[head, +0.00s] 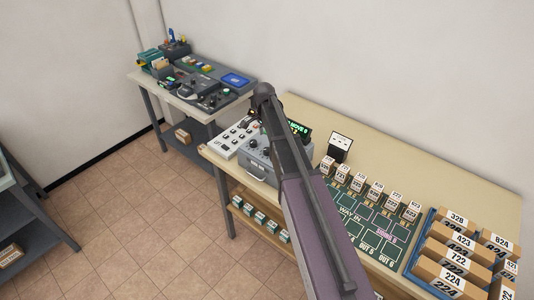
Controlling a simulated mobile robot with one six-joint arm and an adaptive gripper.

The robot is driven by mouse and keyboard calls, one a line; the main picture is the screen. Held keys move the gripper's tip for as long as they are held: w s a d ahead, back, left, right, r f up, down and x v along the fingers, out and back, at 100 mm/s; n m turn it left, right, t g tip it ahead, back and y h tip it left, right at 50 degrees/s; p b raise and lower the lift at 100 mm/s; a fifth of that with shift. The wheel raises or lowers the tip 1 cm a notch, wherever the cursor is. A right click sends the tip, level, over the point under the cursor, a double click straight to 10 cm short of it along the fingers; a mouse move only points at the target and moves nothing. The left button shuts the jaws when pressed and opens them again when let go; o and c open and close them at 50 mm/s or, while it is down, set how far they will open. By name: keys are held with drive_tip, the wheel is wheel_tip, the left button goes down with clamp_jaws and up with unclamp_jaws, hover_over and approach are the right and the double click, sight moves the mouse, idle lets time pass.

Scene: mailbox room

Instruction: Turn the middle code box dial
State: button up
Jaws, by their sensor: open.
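The code box (257,166) is a grey box with a handle-like front, standing near the left end of the long bench. Small dials or knobs (267,151) show on its top, but my arm crosses in front and hides part of them, so I cannot single out the middle dial. A dark display with green text reading about "MOVE 6" (300,128) stands just behind it. My arm rises from the bottom and bends above the box. My gripper cannot be made out; a small dark and orange part left of the arm is too unclear to name.
A white button panel (236,137) sits left of the code box. Small numbered boxes (375,188) line a green sorting mat (350,214). A blue tray (413,254) of numbered cartons is at right. A second bench (190,105) with devices stands behind left.

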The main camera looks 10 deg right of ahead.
sight(267, 149)
drive_tip(key=shift+s+d+f+b, duration=0.1)
drive_tip(key=shift+f+b, duration=1.45)
drive_tip(key=shift+f, duration=0.15)
drive_tip(key=shift+s+f+b, duration=0.1)
drive_tip(key=shift+f+b, duration=1.45)
drive_tip(key=shift+f, duration=0.1)
clamp_jaws()
